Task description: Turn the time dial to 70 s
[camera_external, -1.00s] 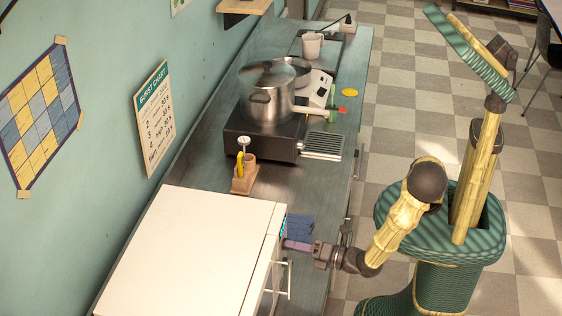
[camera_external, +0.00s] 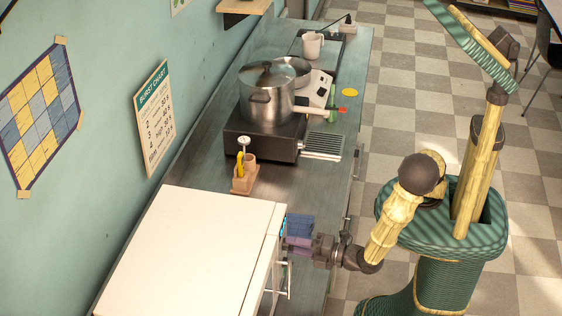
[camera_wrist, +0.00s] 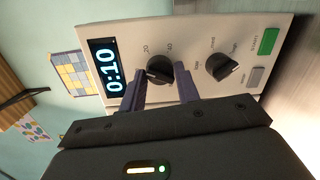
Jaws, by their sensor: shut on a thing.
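The white appliance (camera_external: 200,250) stands at the front of the counter, and its front panel (camera_wrist: 203,40) fills much of the wrist view, turned on its side. Its lit display (camera_wrist: 105,69) reads 0:10. The time dial (camera_wrist: 159,69), a black knob beside the display, has small marks around it. My gripper (camera_wrist: 159,88) is shut on this dial, with one purple finger on each side. In the external view my gripper (camera_external: 287,243) is at the appliance's front, and the dial is hidden there.
A second black dial (camera_wrist: 224,66), a green button (camera_wrist: 268,41) and a grey button (camera_wrist: 255,77) sit on the same panel. A white handle (camera_external: 277,292) sticks out near my gripper. A pot (camera_external: 268,98) stands on a cooker farther along the counter.

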